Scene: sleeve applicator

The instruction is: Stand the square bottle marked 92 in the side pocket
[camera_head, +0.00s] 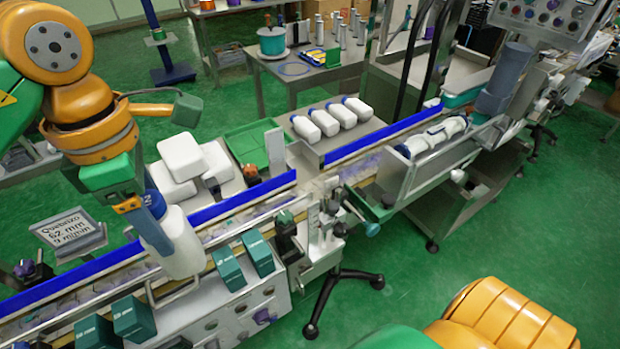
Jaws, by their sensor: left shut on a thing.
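My left gripper (158,236) is shut on a white bottle (184,246) with a blue cap. The bottle is upright with a slight tilt, over the near conveyor (95,282). Its lower end is close to the belt and rail; I cannot tell whether it touches. No number is readable on it. Several white bottles with blue caps (335,118) lie on a grey table behind the conveyor. White blocky containers (182,157) are heaped behind my left gripper. I cannot tell which part is the side pocket. My right gripper is out of view.
A blue rail (243,195) runs along the conveyor's far side. Teal boxes (228,268) stand along its near side. A green tray (240,150) lies behind the rail. A machine with a grey cylinder (507,75) stands at right.

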